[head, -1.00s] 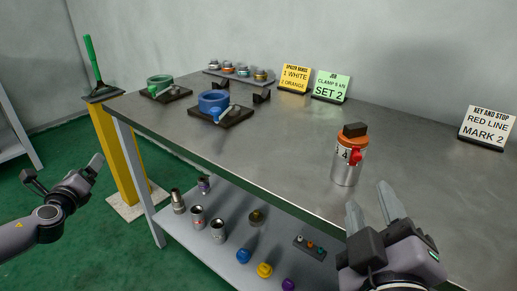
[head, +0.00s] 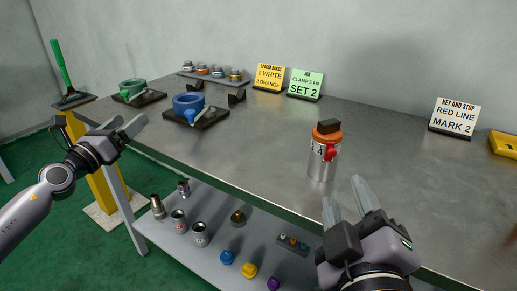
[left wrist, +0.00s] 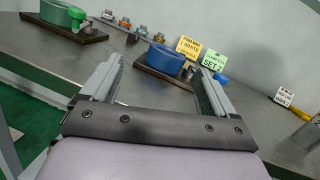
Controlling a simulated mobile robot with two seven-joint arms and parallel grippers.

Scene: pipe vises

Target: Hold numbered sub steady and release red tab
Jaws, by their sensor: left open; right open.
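The numbered sub (head: 323,164) is a silver cylinder with an orange collar and a dark block on top; a "4" shows on its white band. It stands upright near the front edge of the bench. The red tab (head: 331,152) sits on its front right side, below the collar. My right gripper (head: 346,192) is open and empty, just in front of the sub and to its right, apart from it. My left gripper (head: 133,124) is open and empty at the bench's left front edge, far from the sub. It also shows open in the left wrist view (left wrist: 158,75).
Green (head: 132,88) and blue (head: 189,103) ring vises stand on the bench's left. A rack (head: 212,77) of small parts is behind them. Signs read "SET 2" (head: 305,84) and "RED LINE MARK 2" (head: 455,116). A lower shelf (head: 190,247) holds several fittings. The bench between vises and sub is clear.

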